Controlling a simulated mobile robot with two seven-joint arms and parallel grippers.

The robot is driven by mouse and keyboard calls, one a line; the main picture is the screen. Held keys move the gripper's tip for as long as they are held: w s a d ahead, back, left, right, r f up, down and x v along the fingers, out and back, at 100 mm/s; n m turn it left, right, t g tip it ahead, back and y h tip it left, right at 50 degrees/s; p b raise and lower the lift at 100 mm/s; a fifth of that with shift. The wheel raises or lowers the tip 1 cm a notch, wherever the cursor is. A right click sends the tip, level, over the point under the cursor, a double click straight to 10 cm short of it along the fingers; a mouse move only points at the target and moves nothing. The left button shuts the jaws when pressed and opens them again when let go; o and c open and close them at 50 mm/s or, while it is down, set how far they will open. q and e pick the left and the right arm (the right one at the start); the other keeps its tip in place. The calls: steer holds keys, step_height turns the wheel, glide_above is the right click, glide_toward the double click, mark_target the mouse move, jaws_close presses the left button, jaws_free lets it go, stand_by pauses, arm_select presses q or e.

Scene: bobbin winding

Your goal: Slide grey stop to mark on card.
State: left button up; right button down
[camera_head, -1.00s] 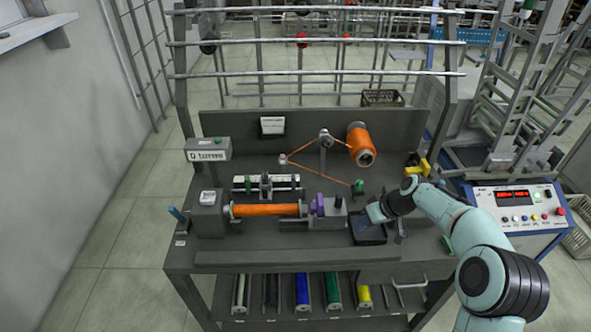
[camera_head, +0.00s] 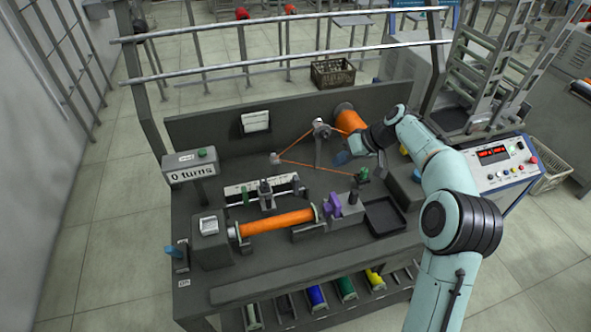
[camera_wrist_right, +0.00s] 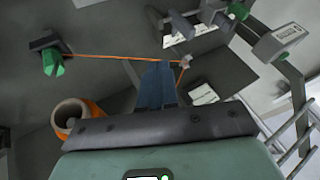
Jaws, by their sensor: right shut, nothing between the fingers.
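A white scale strip (camera_head: 236,191) lies behind the orange bobbin (camera_head: 278,221) in the head view. A grey block (camera_head: 265,190) stands upright on its rail near the middle; I cannot tell for sure whether it is the grey stop. A small white card (camera_head: 256,121) is fixed on the back panel; its marks are too small to read. My right gripper (camera_head: 342,158) is shut and empty, beside the orange thread spool and well right of the rail. Its blue fingers (camera_wrist_right: 157,85) show in the right wrist view, close to the orange thread. My left gripper is not in view.
Orange thread (camera_head: 310,160) runs from the spool (camera_head: 349,119) past a guide post (camera_head: 321,132) to a green clip (camera_head: 363,174). A purple knob (camera_head: 332,203) and a black tray (camera_head: 384,215) stand front right. The turns counter (camera_head: 190,165) is at the left.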

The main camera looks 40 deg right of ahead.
mark_target(296, 186)
steer(key=shift+w+a+f, duration=1)
steer(key=shift+a+f, duration=0.15)
steer(key=shift+f, duration=0.2)
steer(key=shift+w+a+f, duration=1)
steer(key=shift+a+f, duration=0.15)
steer(key=shift+f, duration=0.15)
steer(key=shift+w+a+f, duration=1)
steer(key=shift+a+f, duration=0.15)
steer(key=shift+f, duration=0.2)
